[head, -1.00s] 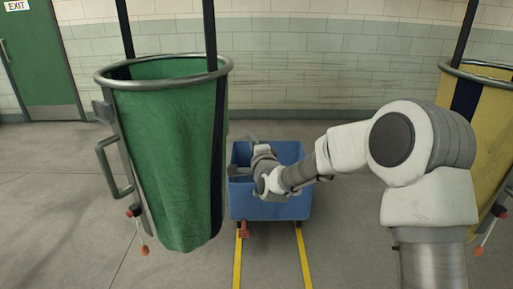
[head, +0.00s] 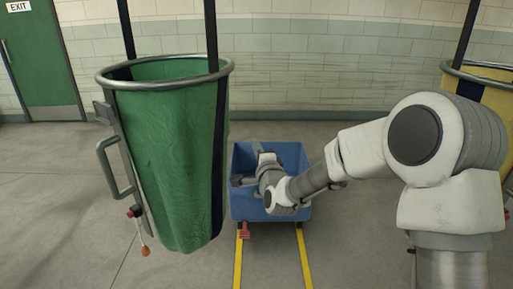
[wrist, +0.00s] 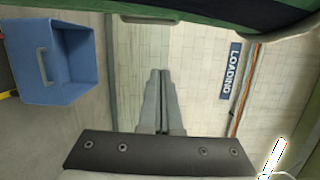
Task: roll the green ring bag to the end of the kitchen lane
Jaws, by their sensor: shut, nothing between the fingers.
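The green ring bag (head: 172,165) hangs by dark straps from above, its round metal ring (head: 165,78) at the top. It has a grey side handle (head: 112,165) on the left and an orange-tipped pull (head: 145,250) below it. In the wrist view the green cloth (wrist: 220,12) crosses the top edge. My gripper (head: 238,181) is to the right of the bag, over the blue cart in the head view and apart from the handle. Its fingers (wrist: 160,74) are together and empty in the wrist view.
A blue cart (head: 270,207) with a red pedal-like part (head: 246,230) stands at two yellow floor lines (head: 305,262). It also shows in the wrist view (wrist: 60,92). A yellow bag (head: 485,90) hangs at the right, partly behind my arm. A LOADING sign (wrist: 231,70) is on the wall.

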